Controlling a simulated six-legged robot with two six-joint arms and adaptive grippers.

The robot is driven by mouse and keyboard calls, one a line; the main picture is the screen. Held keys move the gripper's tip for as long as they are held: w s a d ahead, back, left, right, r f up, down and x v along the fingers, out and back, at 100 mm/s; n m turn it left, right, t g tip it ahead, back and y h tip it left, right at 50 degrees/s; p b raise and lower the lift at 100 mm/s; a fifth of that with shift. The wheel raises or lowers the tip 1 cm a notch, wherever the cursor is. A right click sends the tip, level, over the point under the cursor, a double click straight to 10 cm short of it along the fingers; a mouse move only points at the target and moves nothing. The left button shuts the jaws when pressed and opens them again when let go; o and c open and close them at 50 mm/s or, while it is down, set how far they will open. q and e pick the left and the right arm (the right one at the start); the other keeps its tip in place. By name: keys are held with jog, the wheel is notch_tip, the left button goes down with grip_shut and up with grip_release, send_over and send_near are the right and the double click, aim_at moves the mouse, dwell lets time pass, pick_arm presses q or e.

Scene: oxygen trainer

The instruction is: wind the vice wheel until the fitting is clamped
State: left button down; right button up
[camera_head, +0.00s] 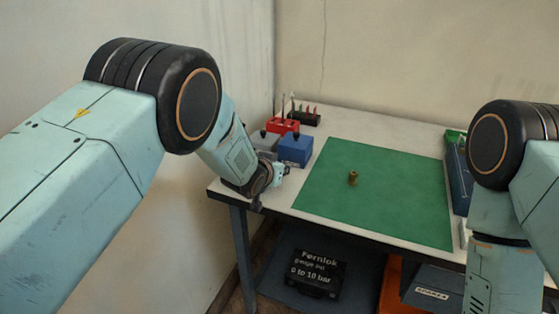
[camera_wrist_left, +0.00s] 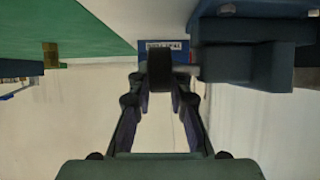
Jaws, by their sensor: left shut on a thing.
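My left gripper (camera_head: 281,172) is at the left end of the table, beside the blue block. In the left wrist view its fingers (camera_wrist_left: 159,88) are shut on a dark round piece, the vice wheel (camera_wrist_left: 159,66), seen edge-on. A short grey shaft runs from the wheel to a dark blue stepped body (camera_wrist_left: 243,62), which looks like the vice. The brass fitting (camera_head: 353,178) stands upright on the green mat, apart from the gripper. It also shows in the left wrist view (camera_wrist_left: 50,55). Whether anything is between the vice jaws is hidden. My right gripper is out of view.
The green mat (camera_head: 395,210) is mostly bare. A blue block (camera_head: 296,150), a grey block (camera_head: 265,141) and a red holder (camera_head: 282,126) stand close behind my left gripper. A dark blue case (camera_head: 458,178) is at the right.

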pick_arm(q)
jog(key=shift+r+g+p, duration=0.1)
jog(key=shift+g+p, duration=0.4)
jog(key=shift+p, duration=0.05)
jog(key=shift+w, duration=0.1)
jog(key=shift+d, duration=0.1)
jog(key=c, duration=1.5)
grip_release()
jog(key=shift+s+a+r, duration=0.15)
jog(key=shift+s+a, duration=0.05)
jog(key=shift+s, duration=0.2)
jog(key=v, duration=1.1)
jog(key=shift+s+d+r, duration=0.1)
jog(key=shift+d+r, duration=0.05)
jog(key=shift+d, duration=0.15)
